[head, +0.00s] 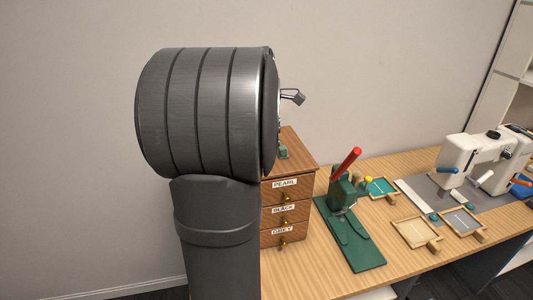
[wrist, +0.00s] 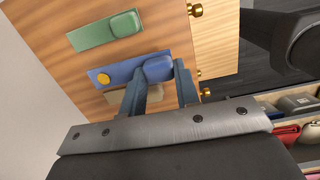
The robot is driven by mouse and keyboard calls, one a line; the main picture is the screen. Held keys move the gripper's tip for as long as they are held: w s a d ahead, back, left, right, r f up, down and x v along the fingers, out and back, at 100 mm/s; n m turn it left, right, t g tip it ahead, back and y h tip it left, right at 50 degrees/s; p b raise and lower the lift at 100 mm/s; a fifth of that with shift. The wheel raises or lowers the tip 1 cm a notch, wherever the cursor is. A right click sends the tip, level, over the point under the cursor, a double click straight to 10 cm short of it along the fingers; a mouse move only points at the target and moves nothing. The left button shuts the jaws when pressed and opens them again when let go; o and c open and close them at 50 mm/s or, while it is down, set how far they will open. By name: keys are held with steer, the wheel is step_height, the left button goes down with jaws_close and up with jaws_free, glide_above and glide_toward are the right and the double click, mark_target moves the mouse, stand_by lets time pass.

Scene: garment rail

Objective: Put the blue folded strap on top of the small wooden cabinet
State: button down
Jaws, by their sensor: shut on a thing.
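The small wooden cabinet (head: 297,164) stands at the left end of the table, with drawers labelled PEARL, BLACK and GREY; its top also shows in the wrist view (wrist: 160,45). The blue folded strap (wrist: 120,72), with a yellow button, is at my gripper (wrist: 160,75), which is shut on it. The strap is over the cabinet top in the wrist view; I cannot tell whether it touches the wood. A green folded strap (wrist: 105,30) lies on the top beside it. A beige piece (wrist: 117,97) is partly hidden behind my fingers. My arm hides my gripper in the head view.
A green press (head: 345,190) with a red handle stands right of the cabinet. Several small framed trays (head: 411,233) and a white sewing machine (head: 480,160) are farther right. In the wrist view, brass knobs (wrist: 195,10) stick out of the cabinet, and a shelf with coloured items (wrist: 288,130) is at right.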

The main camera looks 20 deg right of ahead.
steer(key=shift+f, duration=1.95)
steer(key=shift+f, duration=0.15)
steer(key=c, duration=1.1)
jaws_free()
steer(key=r, duration=0.4)
steer(key=a+r, duration=0.1)
steer(key=r, duration=0.7)
steer(key=shift+a+r, duration=0.15)
